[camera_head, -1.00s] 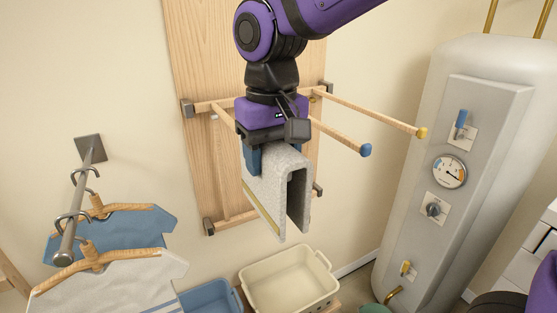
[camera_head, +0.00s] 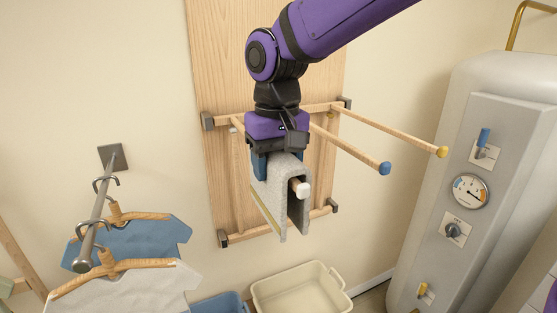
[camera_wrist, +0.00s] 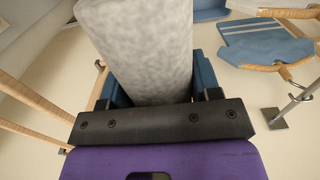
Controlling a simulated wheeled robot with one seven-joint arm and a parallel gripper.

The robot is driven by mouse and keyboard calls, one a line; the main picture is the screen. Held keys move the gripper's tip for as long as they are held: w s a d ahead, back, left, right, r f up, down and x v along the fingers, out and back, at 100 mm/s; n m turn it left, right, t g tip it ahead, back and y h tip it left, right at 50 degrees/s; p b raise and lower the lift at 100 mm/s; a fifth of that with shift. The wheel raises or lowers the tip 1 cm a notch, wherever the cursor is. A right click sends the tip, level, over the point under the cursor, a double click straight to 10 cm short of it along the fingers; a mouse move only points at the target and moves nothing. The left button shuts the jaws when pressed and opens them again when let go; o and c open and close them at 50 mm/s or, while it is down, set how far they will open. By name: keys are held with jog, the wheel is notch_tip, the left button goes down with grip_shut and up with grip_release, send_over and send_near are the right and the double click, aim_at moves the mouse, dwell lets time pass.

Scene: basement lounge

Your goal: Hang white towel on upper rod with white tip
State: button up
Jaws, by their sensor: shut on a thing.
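The white towel (camera_head: 265,200) is a folded, light grey-white cloth with a yellow stripe near its lower left edge. My gripper (camera_head: 283,163) is shut on its top fold from above, with blue fingers on either side. The rod with the white tip (camera_head: 300,188) pokes out between the towel's two hanging sides, just under the fold. Whether the fold rests on the rod I cannot tell. The rest of that rod is mostly hidden by towel and gripper. In the wrist view the towel (camera_wrist: 140,50) fills the space between the fingers (camera_wrist: 155,92).
A blue-tipped rod (camera_head: 385,168) and a yellow-tipped rod (camera_head: 442,152) stick out to the right from the wooden rack (camera_head: 238,185). A wall bar (camera_head: 88,235) with hanging clothes is at left. A cream basket (camera_head: 300,290) lies below. A boiler (camera_head: 440,200) stands at right.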

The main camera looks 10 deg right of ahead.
jog(key=shift+f, duration=0.2)
jog(key=o, duration=1.1)
notch_tip(320, 180, up, 11)
jog(key=shift+f, duration=0.2)
jog(key=s+d+f+m+t, duration=0.1)
jog(key=s+d+f, duration=0.1)
jog(key=s+d, duration=0.3)
jog(key=s+d+f+m+t, duration=0.1)
jog(key=s+d, duration=0.4)
jog(key=d, duration=0.5)
jog(key=s+d+f+m+t, duration=0.1)
jog(key=s+d+f+t, duration=0.2)
jog(key=s+d, duration=0.2)
jog(key=shift+d+f, duration=0.1)
jog(key=shift+d, duration=1.65)
